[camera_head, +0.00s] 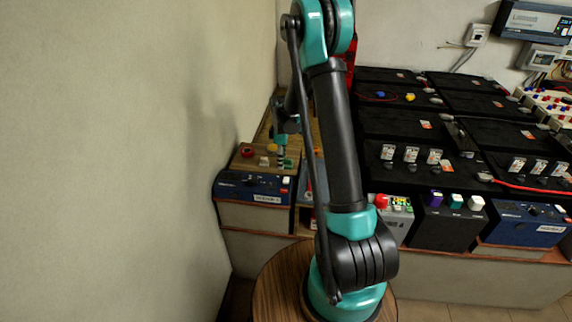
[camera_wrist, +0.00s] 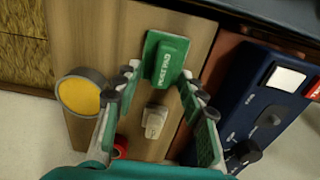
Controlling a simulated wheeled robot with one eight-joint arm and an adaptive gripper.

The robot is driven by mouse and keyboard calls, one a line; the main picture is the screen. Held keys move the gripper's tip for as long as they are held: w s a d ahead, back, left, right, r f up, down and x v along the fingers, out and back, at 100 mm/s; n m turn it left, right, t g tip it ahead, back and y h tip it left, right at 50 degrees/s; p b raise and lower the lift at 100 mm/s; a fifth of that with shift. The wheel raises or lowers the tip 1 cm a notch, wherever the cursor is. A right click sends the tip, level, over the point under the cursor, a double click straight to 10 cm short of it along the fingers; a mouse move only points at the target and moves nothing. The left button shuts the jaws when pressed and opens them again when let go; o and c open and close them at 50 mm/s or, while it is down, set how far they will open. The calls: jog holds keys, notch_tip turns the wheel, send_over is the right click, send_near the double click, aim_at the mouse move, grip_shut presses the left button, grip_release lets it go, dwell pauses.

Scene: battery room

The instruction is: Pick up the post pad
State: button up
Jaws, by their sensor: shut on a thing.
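The post pad (camera_wrist: 162,62) is a green block with pale lettering on its face, on a wooden panel (camera_wrist: 95,30) in the wrist view. The fingers of my gripper (camera_wrist: 160,82) come up on both sides of it, and the jaws are shut on it. In the head view my gripper (camera_head: 281,148) points down at the wooden panel at the left end of the bench, with a small green part of the pad (camera_head: 288,164) beside the fingertips. I cannot tell whether the pad is clear of the panel.
A yellow disc with a grey rim (camera_wrist: 80,95), a pale block (camera_wrist: 153,121) and a red piece (camera_wrist: 120,148) lie close to the fingers. A blue device with knobs (camera_wrist: 262,110) stands to the right. The wall (camera_head: 130,150) is close on the left; black batteries (camera_head: 400,125) fill the right.

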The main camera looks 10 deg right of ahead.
jog(key=shift+r, duration=0.1)
notch_tip(320, 180, up, 20)
dwell(0.5)
jog(key=shift+o, duration=1.1)
jog(key=c, duration=0.3)
jog(key=shift+s, duration=0.1)
